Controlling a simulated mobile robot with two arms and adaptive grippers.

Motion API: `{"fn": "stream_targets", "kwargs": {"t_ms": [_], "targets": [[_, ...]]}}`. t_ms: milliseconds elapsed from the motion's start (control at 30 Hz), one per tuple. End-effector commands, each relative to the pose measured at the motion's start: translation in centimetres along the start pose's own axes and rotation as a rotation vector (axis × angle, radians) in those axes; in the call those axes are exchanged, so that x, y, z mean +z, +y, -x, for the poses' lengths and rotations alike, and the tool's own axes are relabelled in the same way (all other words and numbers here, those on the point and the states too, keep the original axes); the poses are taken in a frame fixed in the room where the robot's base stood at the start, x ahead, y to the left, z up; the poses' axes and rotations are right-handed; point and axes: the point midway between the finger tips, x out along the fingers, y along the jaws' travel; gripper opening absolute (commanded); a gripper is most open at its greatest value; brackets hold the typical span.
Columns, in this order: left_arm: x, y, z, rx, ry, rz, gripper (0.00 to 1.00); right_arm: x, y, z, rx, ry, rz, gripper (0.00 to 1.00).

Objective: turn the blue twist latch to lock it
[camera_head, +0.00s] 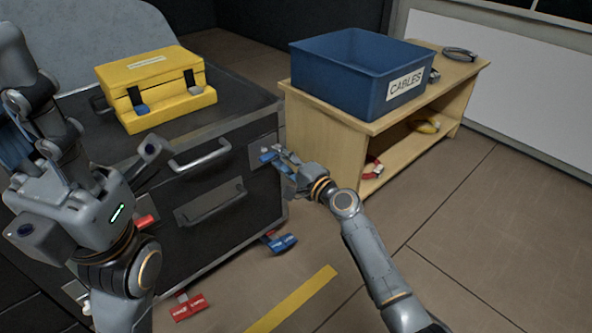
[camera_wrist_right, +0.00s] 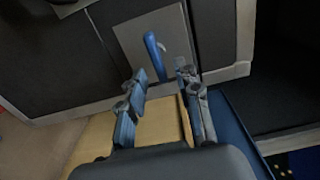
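The blue twist latch (camera_wrist_right: 154,56) is a short bar on a grey plate (camera_wrist_right: 170,38) on the front of the black case. In the right wrist view it lies just beyond my right gripper (camera_wrist_right: 162,74), whose two fingers are apart with nothing visible between them. No contact with the latch is visible. In the head view my right gripper (camera_head: 276,158) is at the upper right of the case front and partly hides the latch. My left gripper (camera_head: 62,175) is large at the left, away from the latch; its finger opening is unclear.
A yellow toolbox (camera_head: 155,76) sits on the black case (camera_head: 240,97). A silver handle (camera_head: 202,158) sticks out from its front. A blue bin (camera_head: 345,75) labelled CABLES stands on a wooden shelf (camera_head: 325,135). Red (camera_head: 188,306) and blue (camera_head: 281,243) pieces are low by the case.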

Motion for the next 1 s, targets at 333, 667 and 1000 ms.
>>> {"fn": "stream_targets", "kwargs": {"t_ms": [333, 667, 1000], "targets": [[0.0, 0.0, 0.0, 0.0, 0.002, 0.001, 0.33, 0.1, 0.1, 6.7, 0.003, -0.002, 0.001, 0.33], [0.0, 0.0, -0.1, 0.0, 0.003, 0.001, 0.33, 0.3, 0.1, 10.4, 0.002, -0.006, -0.001, 0.33], [0.0, 0.0, -0.1, 0.0, 0.003, 0.001, 0.33, 0.3, 0.1, 10.6, 0.002, -0.006, -0.001, 0.33]]}}
